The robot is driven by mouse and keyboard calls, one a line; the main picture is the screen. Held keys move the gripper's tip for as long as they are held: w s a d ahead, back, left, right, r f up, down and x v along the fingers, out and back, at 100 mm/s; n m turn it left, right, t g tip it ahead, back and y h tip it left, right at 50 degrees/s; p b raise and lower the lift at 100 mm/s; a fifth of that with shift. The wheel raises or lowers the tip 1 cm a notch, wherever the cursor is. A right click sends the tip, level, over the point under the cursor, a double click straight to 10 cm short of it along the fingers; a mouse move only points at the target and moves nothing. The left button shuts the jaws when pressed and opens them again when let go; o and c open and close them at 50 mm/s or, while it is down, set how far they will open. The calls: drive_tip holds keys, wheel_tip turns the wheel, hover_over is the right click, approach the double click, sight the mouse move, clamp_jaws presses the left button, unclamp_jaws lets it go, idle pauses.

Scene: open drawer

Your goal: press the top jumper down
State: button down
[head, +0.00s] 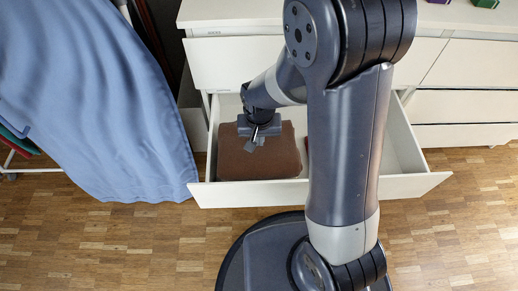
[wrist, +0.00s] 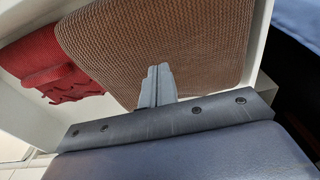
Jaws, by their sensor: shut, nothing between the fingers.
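A folded brown knitted jumper (head: 232,163) lies in the left part of the open white drawer (head: 250,194). In the wrist view the brown jumper (wrist: 150,40) fills the upper middle, its ribbed knit clear. My gripper (head: 251,146) is over the jumper with its fingers together and nothing between them. In the wrist view the closed fingertips (wrist: 159,70) stand in front of the knit near the jumper's edge. I cannot tell whether they touch it.
A red knitted item (wrist: 50,70) lies beside the brown jumper in the drawer; my arm mostly hides it in the head view. A blue cloth (head: 95,100) hangs at the left, close to the drawer. Closed drawers (head: 462,105) stand at the right. Wooden floor (head: 130,240) is in front.

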sight(260, 157)
drive_tip(key=shift+w+f+b, duration=0.1)
drive_tip(key=shift+f+b, duration=0.2)
drive_tip(key=shift+f, duration=0.55)
drive_tip(key=shift+f, duration=0.1)
wheel_tip(260, 157, down, 5)
drive_tip(key=b, duration=0.4)
drive_tip(key=shift+r+p, duration=0.3)
drive_tip(key=shift+r, duration=0.15)
drive_tip(key=shift+s+r+p, duration=0.15)
drive_tip(key=shift+s+r, duration=0.1)
drive_tip(key=shift+s, duration=0.55)
drive_tip(key=shift+s+r+p, duration=0.15)
drive_tip(key=shift+s+r, duration=0.05)
drive_tip(key=shift+s, duration=0.55)
wheel_tip(260, 157, up, 11)
drive_tip(key=s+p, duration=0.1)
drive_tip(key=p, duration=0.3)
drive_tip(key=shift+p, duration=0.3)
